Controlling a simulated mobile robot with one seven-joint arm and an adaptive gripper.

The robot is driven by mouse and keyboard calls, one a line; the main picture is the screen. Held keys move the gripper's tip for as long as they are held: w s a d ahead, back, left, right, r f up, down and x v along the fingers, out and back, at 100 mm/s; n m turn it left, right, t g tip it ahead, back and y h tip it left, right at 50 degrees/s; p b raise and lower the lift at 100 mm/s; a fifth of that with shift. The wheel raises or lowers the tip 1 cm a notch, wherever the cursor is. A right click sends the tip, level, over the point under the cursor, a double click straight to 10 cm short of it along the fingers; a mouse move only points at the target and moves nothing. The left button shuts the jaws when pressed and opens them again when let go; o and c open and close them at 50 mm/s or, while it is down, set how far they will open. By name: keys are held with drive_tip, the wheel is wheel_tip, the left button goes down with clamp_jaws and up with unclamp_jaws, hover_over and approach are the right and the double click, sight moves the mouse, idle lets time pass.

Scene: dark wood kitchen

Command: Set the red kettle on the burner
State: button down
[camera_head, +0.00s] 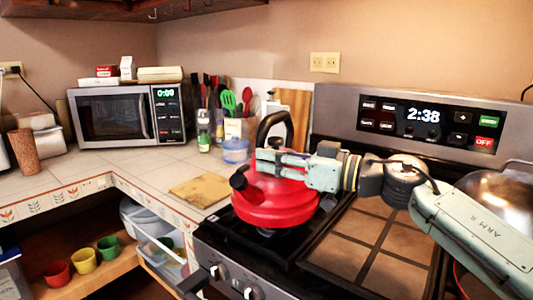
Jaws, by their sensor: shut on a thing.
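The red kettle (275,205) has a black arched handle (275,121) and a dark spout on its left. It is upright over the left burner area of the stove (217,244), and part of a dark burner grate (263,233) shows below its base. I cannot tell whether the base touches the grate. My gripper (268,163) comes in from the right, in front of the kettle's top, and is shut on the kettle at its handle. The fingers hide part of the handle and lid, so the exact contact is unclear.
A brown tiled griddle plate (366,243) covers the stove's middle. A metal pan (505,195) is at the right. A cutting board (201,190) lies on the counter left of the kettle. A blue-lidded jar (235,151) and utensil holder stand behind. The microwave (128,115) is back left.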

drive_tip(key=shift+f+p, duration=0.3)
drive_tip(key=shift+f, duration=0.95)
drive_tip(key=c, duration=1.8)
unclamp_jaws()
drive_tip(key=shift+f, duration=0.25)
drive_tip(key=shift+c, duration=0.2)
drive_tip(key=o, duration=0.4)
drive_tip(key=shift+r, duration=0.1)
drive_tip(key=b+v, duration=0.2)
drive_tip(key=v, duration=1)
drive_tip(key=shift+s, duration=0.1)
